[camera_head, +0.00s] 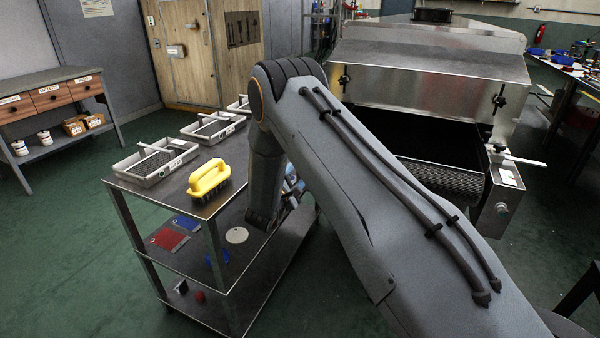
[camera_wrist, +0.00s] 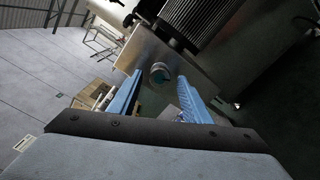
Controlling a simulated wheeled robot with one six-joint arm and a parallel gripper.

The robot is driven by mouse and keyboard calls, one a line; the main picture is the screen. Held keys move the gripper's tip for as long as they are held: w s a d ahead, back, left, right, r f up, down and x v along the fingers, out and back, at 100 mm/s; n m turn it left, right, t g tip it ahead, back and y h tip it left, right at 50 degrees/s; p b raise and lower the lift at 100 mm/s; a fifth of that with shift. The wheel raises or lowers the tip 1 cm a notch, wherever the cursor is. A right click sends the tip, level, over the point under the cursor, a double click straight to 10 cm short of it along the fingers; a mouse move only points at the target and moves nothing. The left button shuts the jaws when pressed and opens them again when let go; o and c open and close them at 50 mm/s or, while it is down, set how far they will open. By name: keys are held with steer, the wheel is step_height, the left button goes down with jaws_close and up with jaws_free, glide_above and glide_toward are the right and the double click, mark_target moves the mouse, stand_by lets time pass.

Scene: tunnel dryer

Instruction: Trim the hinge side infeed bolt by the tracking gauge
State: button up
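The dryer's metal infeed end (camera_head: 430,75) stands at the right in the head view, with a dark belt (camera_head: 450,180) in its mouth. A side plate (camera_head: 490,205) at its right front carries a round bolt-like part (camera_head: 502,208) and a small white label or gauge (camera_head: 508,177). In the wrist view, a round metal bolt head (camera_wrist: 159,73) with a teal face sits on a metal plate. My gripper (camera_wrist: 158,92) is open, its blue fingers either side of the line to that bolt, apparently short of it. In the head view my arm mostly hides the gripper (camera_head: 290,190). I cannot tell which bolt this is.
A dark cart (camera_head: 228,205) at the left bears metal trays (camera_head: 150,170) and a yellow-handled brush (camera_head: 209,180). A drawer bench (camera_head: 50,95) stands far left. A dark workbench (camera_head: 575,75) stands far right. Green floor is clear at front left.

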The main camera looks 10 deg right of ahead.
steer(key=v, duration=0.8)
steer(key=s+a+r+m+g+y+p, duration=0.1)
steer(key=s+r+m+g+y+p, duration=0.35)
steer(key=s+r+m+y, duration=0.4)
steer(key=s+d+r+m+g, duration=0.2)
steer(key=s+g, duration=0.1)
steer(key=s, duration=0.8)
steer(key=s+d+r+m+g+y+p, duration=0.1)
steer(key=s+d+r+m+g, duration=0.1)
steer(key=s, duration=0.9)
steer(key=s+d+r+m+g+y+p, duration=0.1)
steer(key=s+d+r+m+g, duration=0.1)
steer(key=s, duration=0.8)
steer(key=r+m+g, duration=0.1)
steer(key=m+g, duration=0.1)
steer(key=g, duration=0.1)
steer(key=shift+s+d+r, duration=0.15)
steer(key=shift+s+d, duration=0.25)
